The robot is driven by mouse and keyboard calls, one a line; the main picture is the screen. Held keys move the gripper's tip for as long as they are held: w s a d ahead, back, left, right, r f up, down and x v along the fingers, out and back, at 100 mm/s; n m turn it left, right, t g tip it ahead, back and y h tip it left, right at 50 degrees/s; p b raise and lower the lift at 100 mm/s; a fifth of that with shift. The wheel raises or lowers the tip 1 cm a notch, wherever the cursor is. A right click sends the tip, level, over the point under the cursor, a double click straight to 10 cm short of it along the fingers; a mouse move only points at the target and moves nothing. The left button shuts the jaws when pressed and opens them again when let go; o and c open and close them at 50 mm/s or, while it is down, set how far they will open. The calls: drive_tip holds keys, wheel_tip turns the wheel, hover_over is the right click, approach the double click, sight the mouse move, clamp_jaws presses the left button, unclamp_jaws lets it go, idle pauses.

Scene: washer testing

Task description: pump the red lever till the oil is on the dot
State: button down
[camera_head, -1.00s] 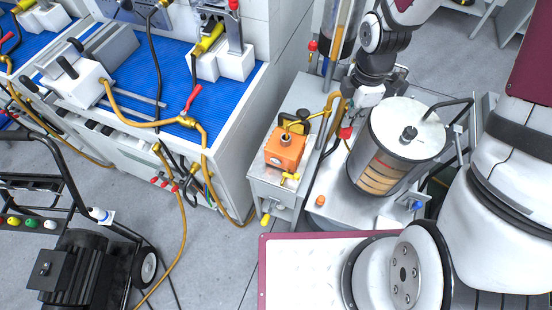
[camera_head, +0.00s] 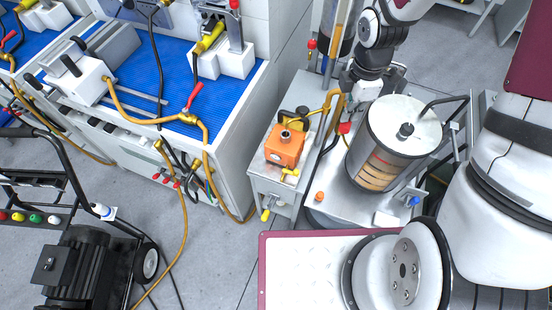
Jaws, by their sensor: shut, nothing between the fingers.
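A small red piece (camera_head: 345,127), which may be the red lever's end, shows just below my gripper (camera_head: 354,103), left of the glass cylinder. The rest of the lever is hidden or too small to make out. My gripper is shut and empty, pointing down beside the brass pipe. I cannot tell whether it touches the red piece. The clear cylinder (camera_head: 374,166) has a metal lid and amber bands inside. A narrow upright tube (camera_head: 337,45) with amber colour stands behind the bench unit. I cannot make out the dot or the oil level.
An orange block (camera_head: 284,147) with brass fittings sits on the metal bench unit left of my gripper. A bent black handle (camera_head: 445,101) rises right of the cylinder lid. Another bench with a blue mat (camera_head: 140,66) and hoses is at left. A black motor cart (camera_head: 75,268) stands front left.

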sight(346, 124)
wheel_tip(346, 124, up, 8)
drive_tip(key=p, duration=0.3)
drive_tip(key=shift+f, duration=0.15)
idle(0.8)
drive_tip(key=shift+f+b, duration=1.45)
drive_tip(key=shift+f, duration=4.7)
wheel_tip(346, 124, up, 13)
drive_tip(key=p, duration=0.3)
drive_tip(key=shift+f, duration=0.15)
drive_tip(key=shift+f+b, duration=1.45)
drive_tip(key=shift+f, duration=4.95)
wheel_tip(346, 124, up, 13)
drive_tip(key=p, duration=0.3)
